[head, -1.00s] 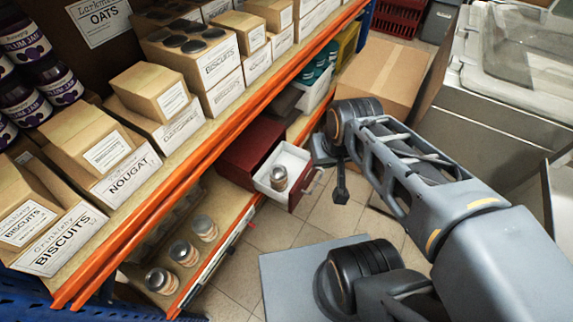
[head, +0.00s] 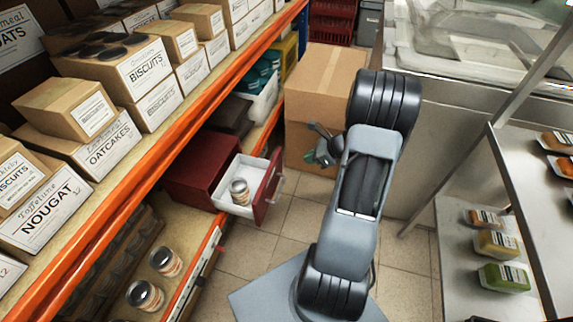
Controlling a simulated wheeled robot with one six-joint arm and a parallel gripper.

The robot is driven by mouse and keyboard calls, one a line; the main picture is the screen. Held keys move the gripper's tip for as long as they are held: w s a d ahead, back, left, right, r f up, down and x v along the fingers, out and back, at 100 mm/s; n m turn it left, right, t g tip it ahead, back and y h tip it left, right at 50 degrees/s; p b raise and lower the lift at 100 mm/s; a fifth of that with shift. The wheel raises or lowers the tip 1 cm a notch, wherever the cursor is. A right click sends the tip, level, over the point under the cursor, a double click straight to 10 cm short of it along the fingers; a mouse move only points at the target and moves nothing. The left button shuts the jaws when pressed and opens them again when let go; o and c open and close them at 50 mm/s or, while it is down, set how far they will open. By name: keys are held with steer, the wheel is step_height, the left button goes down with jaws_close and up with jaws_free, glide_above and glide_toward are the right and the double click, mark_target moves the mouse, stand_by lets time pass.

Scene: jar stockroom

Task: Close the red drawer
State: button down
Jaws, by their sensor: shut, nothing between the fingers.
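The red drawer (head: 268,186) is pulled out of its dark red cabinet (head: 200,165) under the orange-edged shelf. Its front is red with a metal handle (head: 278,187), and its inside is white. A jar with a metal lid (head: 240,191) stands upright in the drawer. My gripper (head: 318,146) is shut and empty. It is to the right of the drawer front and apart from it, in front of the cardboard box, and is partly hidden by my arm.
A large cardboard box (head: 318,90) stands behind my gripper. Orange-edged shelves (head: 190,140) with boxed goods run along the left. A metal rack (head: 500,190) with packaged food is on the right. Tiled floor (head: 300,225) is free in front of the drawer.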

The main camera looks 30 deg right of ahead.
steer(key=f, duration=0.1)
glide_toward(275, 166)
steer(key=shift+a+b+x, duration=0.25)
steer(key=shift+b+x, duration=0.05)
steer(key=shift+x, duration=2.85)
steer(key=shift+r, duration=0.1)
steer(key=shift+m, duration=0.3)
